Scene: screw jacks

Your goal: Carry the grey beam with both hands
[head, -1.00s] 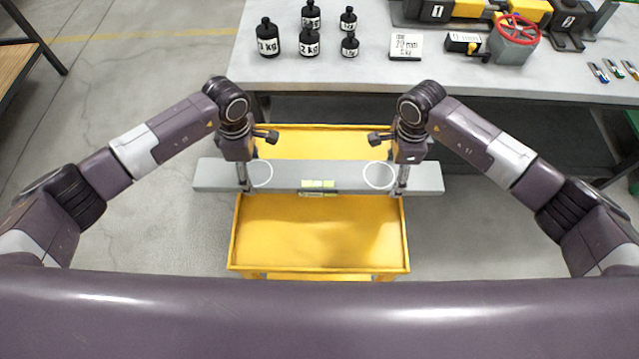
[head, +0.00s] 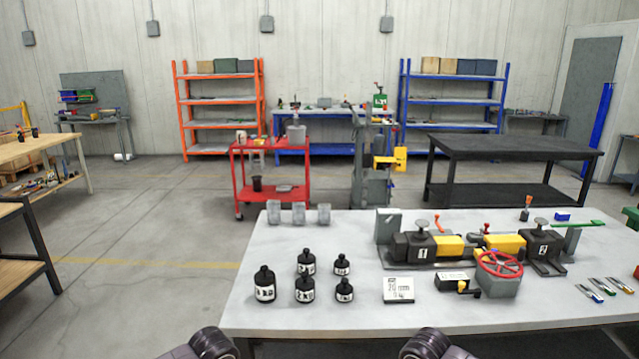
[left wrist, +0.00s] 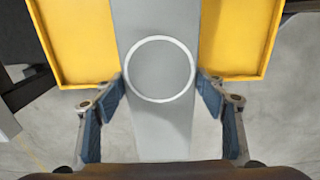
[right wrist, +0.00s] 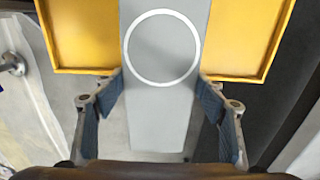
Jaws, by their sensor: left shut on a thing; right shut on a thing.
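The grey beam (left wrist: 160,128) runs lengthwise through the left wrist view, with a white ring marked on its top face. The fingers of my left gripper (left wrist: 161,84) are shut on its two sides near one end. The right wrist view shows the beam's other end (right wrist: 157,115), also with a white ring, and my right gripper (right wrist: 161,84) is shut on its sides. The yellow cart (left wrist: 75,45) lies below the beam and sticks out on both sides. I cannot tell whether the beam touches it. The head view shows neither beam nor gripper fingers.
A grey workbench (head: 270,328) stands ahead, bearing black weights (head: 304,289), a 20 mm sign (head: 398,289) and yellow-black jacks (head: 448,245) with a red handwheel (head: 499,264). Behind are a red cart (head: 239,187), a black table (head: 512,148) and shelves. Open floor lies left of the bench.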

